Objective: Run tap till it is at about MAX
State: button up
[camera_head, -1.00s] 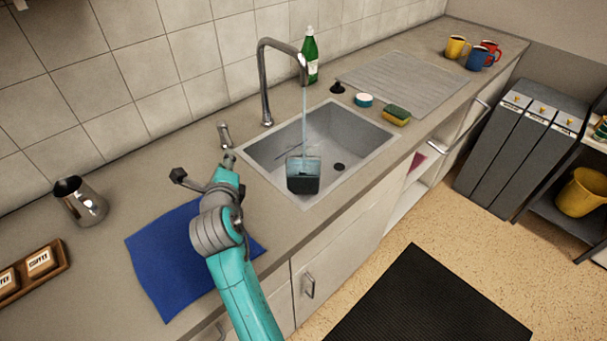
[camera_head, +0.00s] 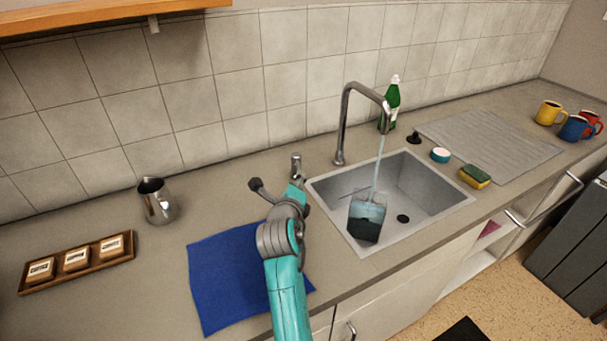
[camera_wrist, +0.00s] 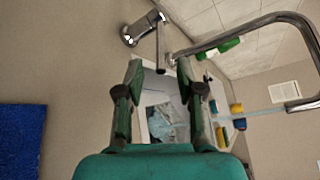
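The tap (camera_head: 345,125) is a tall curved metal spout behind the sink (camera_head: 425,200), and a thin stream of water (camera_head: 378,165) falls from it. The stream runs into a clear container (camera_head: 367,212) standing in the sink, dark in its lower part. I cannot make out a MAX mark or the exact water level. The tap's separate lever (camera_head: 296,163) stands left of the spout; it also shows in the wrist view (camera_wrist: 160,48). My gripper (camera_head: 297,181) is at this lever. In the wrist view my gripper (camera_wrist: 160,68) has its fingers apart, with the lever's tip between or just beyond them.
A blue cloth (camera_head: 230,275) lies under my arm. A metal pitcher (camera_head: 158,203) and a wooden tray (camera_head: 35,285) with labelled blocks stand left. A green bottle (camera_head: 391,105), a sponge (camera_head: 474,176), a ribbed drainboard (camera_head: 490,140) and several mugs (camera_head: 548,113) are right.

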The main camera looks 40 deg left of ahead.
aim_at(298, 168)
jog(key=shift+x, duration=3.5)
grip_shut()
